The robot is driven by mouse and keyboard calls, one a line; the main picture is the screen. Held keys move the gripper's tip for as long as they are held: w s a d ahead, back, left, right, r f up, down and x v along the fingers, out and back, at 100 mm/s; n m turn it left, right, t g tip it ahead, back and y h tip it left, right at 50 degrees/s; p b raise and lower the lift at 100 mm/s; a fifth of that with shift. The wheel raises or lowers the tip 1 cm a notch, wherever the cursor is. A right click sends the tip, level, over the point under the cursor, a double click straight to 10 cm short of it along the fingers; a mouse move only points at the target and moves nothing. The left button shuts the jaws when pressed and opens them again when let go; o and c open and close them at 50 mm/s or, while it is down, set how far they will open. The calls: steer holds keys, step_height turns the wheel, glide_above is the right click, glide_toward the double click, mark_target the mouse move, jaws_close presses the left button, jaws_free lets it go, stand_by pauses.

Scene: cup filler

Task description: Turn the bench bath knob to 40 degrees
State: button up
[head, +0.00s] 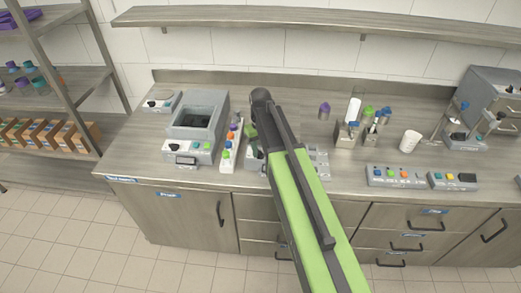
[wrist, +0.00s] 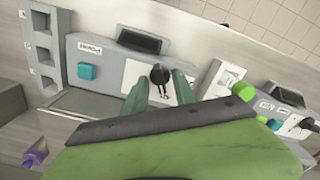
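The grey bath-like unit (head: 206,109) with a dark open basin stands on the bench left of my arm. Its sloped front has a black knob (head: 175,147), a display and coloured buttons. In the wrist view, my gripper (wrist: 162,88) has two green fingers apart, on either side of a black knob (wrist: 160,73) on a white dial plate. Contact with that knob cannot be told. The grey panel (wrist: 110,62) around it has a dark display and a teal button; its label is unreadable. In the head view my arm hides the fingers and most of this panel.
A narrow strip with coloured caps (head: 228,155) stands between the bath-like unit and my arm. Another panel with a black knob (wrist: 297,122) shows at the wrist view's right. Bottles, a white cup (head: 410,141) and button boxes (head: 395,176) stand to the right. A shelf (head: 320,20) runs above.

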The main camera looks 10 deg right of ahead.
step_height(320, 180, up, 18)
steer(key=p, duration=1.7)
steer(key=shift+f, duration=0.25)
steer(key=b, duration=0.4)
glide_above(260, 152)
step_height(260, 152, down, 4)
steer(key=s+f+b, duration=0.6)
steer(key=f+b, duration=0.2)
steer(key=s+f+m+b, duration=0.2)
steer(key=s+f, duration=0.1)
steer(key=s, duration=0.5)
steer(key=shift+s, duration=0.4)
